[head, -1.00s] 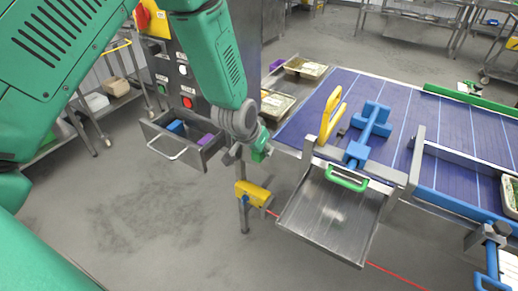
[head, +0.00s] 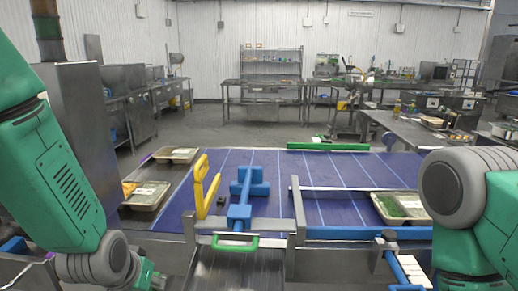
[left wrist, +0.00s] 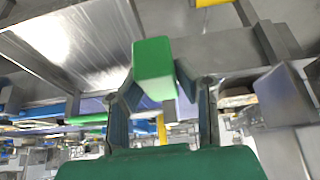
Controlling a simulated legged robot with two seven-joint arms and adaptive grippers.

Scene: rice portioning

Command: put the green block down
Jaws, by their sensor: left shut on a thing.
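My left gripper (left wrist: 160,100) is shut on the green block (left wrist: 153,60), which stands out between the two fingers in the left wrist view. In the head view my left gripper (head: 150,279) is low at the left, partly cut off by the bottom edge. The surface directly under the block is out of the head view. My right arm shows at the right of the head view, but its gripper does not.
A blue block (head: 14,245) shows at the lower left edge. The purple conveyor (head: 330,215) holds a yellow handle (head: 204,185) and a blue fixture (head: 240,205). Food trays (head: 148,195) stand at the belt's left.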

